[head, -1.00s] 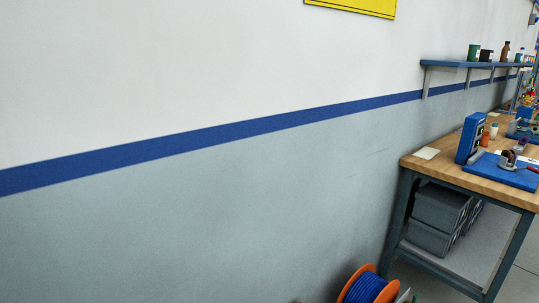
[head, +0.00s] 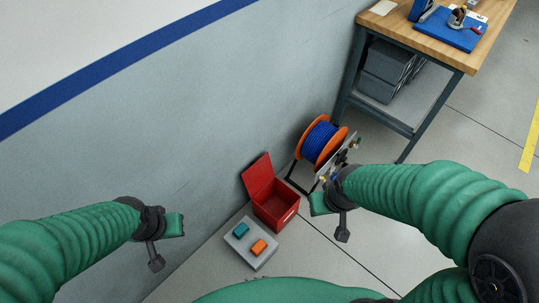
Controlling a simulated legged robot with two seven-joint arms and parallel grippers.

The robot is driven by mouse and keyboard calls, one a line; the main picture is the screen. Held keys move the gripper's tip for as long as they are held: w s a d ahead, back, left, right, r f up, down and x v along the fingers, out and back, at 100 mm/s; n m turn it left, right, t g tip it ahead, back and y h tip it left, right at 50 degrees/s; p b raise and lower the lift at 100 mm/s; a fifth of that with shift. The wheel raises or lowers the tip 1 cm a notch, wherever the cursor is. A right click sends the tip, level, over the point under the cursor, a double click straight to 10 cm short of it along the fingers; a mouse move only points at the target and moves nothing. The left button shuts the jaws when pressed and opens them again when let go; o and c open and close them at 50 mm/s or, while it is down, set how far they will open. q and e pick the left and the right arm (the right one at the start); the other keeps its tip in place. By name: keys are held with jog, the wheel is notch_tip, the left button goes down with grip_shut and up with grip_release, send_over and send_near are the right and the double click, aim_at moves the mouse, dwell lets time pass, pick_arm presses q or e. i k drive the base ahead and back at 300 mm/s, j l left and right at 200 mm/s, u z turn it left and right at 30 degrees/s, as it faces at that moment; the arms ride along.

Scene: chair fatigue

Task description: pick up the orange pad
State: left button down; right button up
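The orange pad (head: 258,247) lies on a small grey board (head: 246,262) on the floor, in the lower middle of the head view. A teal pad (head: 241,230) lies beside it on the same board, a little up and left. My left gripper (head: 167,243) is left of the board, open and empty, with its two fingers spread. My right gripper (head: 331,220) is right of the board, also open and empty. Both grippers are apart from the orange pad, and nothing hides it.
A red box (head: 277,205) with its lid up stands just beyond the board, against the wall. Behind it is an orange reel of blue cable (head: 320,142) on a stand. A wooden workbench (head: 440,42) stands at upper right.

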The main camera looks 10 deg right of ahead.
aim_at(259, 247)
jog(key=k+j+z, duration=0.1)
jog(key=k, duration=0.4)
jog(key=k+j+z, duration=0.15)
jog(key=k, duration=0.3)
